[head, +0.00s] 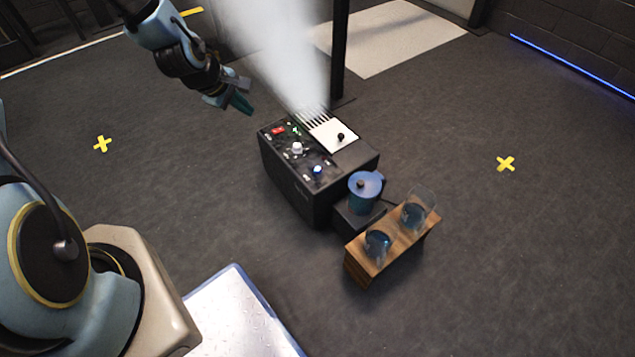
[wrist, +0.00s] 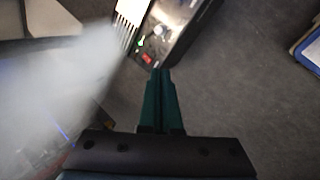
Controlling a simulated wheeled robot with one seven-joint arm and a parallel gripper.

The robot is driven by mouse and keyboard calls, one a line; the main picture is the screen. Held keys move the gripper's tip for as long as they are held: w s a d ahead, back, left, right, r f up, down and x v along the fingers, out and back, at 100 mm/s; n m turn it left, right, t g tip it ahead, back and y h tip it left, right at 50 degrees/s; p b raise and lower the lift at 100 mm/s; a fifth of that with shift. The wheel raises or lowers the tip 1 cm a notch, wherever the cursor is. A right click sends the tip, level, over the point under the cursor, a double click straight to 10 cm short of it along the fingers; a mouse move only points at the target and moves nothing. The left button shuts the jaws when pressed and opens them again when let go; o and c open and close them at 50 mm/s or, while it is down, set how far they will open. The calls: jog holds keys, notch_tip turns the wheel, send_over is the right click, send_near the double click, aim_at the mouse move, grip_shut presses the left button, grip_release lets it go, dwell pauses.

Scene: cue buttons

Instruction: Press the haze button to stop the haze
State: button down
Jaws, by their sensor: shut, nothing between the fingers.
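The haze machine (head: 290,185) is a black box on the floor. White haze (head: 275,45) streams up from its slotted grille (head: 314,118). Its top panel carries a red button (head: 278,130), a white button (head: 297,148) and a blue one (head: 317,170). Their labels are too small to read, so I cannot tell which is the haze button. My gripper (head: 247,108) is shut and empty, above and left of the panel's red end, apart from it. In the wrist view, its fingertips (wrist: 160,72) appear just below the red button (wrist: 148,59); a green light (wrist: 141,41) glows nearby.
A white plate with a black knob (head: 340,137) lies beside the grille. A blue lidded canister (head: 365,190) and a wooden block (head: 385,250) with two glasses stand at the machine's right end. A dark post (head: 339,50) rises behind.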

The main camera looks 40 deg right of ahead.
jog(key=s+d+f+n+h+b, duration=0.1)
jog(key=s+d+f+n+b, duration=0.1)
jog(key=d+f, duration=0.5)
jog(key=s+d+f+n+g+h+b, duration=0.1)
jog(key=s+d+f+n+h+b, duration=0.1)
jog(key=s+d+f+b, duration=0.3)
notch_tip(320, 180, down, 3)
jog(key=shift+s+d+r+n, duration=0.1)
jog(key=shift+s+d+n, duration=0.3)
jog(key=shift+s+d, duration=0.55)
jog(key=shift+w+d, duration=0.1)
jog(key=shift+w, duration=0.1)
jog(key=b, duration=0.6)
send_over(314, 170)
notch_tip(314, 170, down, 8)
jog(key=shift+s, duration=0.1)
jog(key=shift+f+b, duration=0.4)
jog(key=shift+f, duration=0.05)
jog(key=shift+f, duration=0.1)
jog(key=shift+f, duration=0.3)
